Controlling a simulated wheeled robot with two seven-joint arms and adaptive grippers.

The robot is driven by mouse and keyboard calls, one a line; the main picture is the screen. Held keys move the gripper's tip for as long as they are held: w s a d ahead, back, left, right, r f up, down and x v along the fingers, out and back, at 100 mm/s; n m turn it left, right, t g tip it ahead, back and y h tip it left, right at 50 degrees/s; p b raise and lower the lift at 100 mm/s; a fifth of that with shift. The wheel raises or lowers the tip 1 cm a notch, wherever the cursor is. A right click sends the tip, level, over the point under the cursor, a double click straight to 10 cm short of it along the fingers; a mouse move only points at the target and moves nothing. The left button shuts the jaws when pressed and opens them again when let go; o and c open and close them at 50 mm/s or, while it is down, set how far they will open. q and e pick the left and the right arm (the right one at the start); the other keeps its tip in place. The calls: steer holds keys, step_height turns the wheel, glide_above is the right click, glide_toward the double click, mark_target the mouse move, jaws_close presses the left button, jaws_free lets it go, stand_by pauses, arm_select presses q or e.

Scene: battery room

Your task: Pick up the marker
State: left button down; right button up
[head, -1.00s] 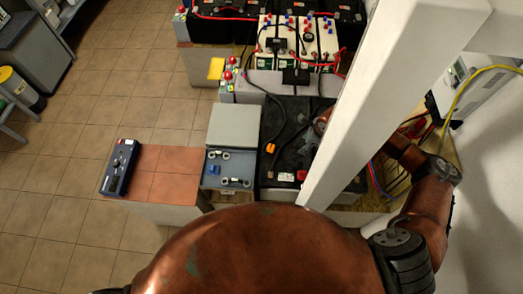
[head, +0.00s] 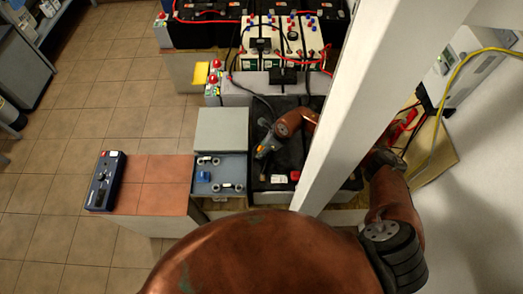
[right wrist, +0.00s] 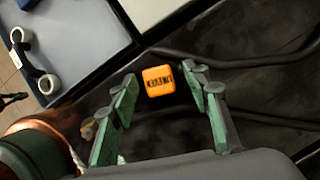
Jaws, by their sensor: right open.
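An orange block with dark lettering (right wrist: 158,80), which I take as the marker, lies on the black battery top in the right wrist view. My right gripper (right wrist: 160,98) is open, with its green-padded fingers on either side of the block's near side. The block sits around the fingertip line, and nothing shows clamped. In the head view the right gripper (head: 266,147) is over the black battery (head: 290,160), coming from behind the white post; the block is mostly hidden there. My left gripper is not in view.
A white post (head: 375,95) crosses in front of my right arm. Dark cables (right wrist: 235,60) run across the battery beside the block. A blue-grey tray (head: 220,178) and grey lid (head: 221,130) stand left. A dark meter (head: 106,180) lies on the tiled brown top (head: 155,185).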

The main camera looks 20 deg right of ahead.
mark_target(259, 148)
steer(key=shift+c, duration=0.5)
steer(key=c, duration=0.9)
steer(key=shift+r, duration=0.1)
steer(key=shift+r, duration=0.5)
step_height(259, 148, up, 2)
steer(key=shift+s+a+r, duration=0.1)
steer(key=shift+r, duration=0.15)
steer(key=s+a+r+p, duration=0.1)
steer(key=s+a+r, duration=0.75)
steer(key=s, duration=0.25)
steer(key=s+d+r+n+g+h, duration=0.1)
steer(key=d+r+n+g, duration=0.1)
steer(key=n, duration=0.6)
steer(key=s+d+r+n+g+h, duration=0.1)
steer(key=s+d+r+n+g, duration=0.1)
steer(key=d+r+n, duration=0.3)
steer(key=s+d+r+n+g+h, duration=0.1)
steer(key=s+d+r+n+g, duration=0.1)
steer(key=n, duration=1)
steer(key=shift+s+d+r+g+h, duration=0.1)
steer(key=shift+d+r+g+h, duration=0.15)
steer(key=shift+d+r, duration=0.5)
steer(key=shift+d+r+g+h, duration=0.15)
steer(key=shift+d+r+g, duration=0.3)
steer(key=shift+d, duration=0.5)
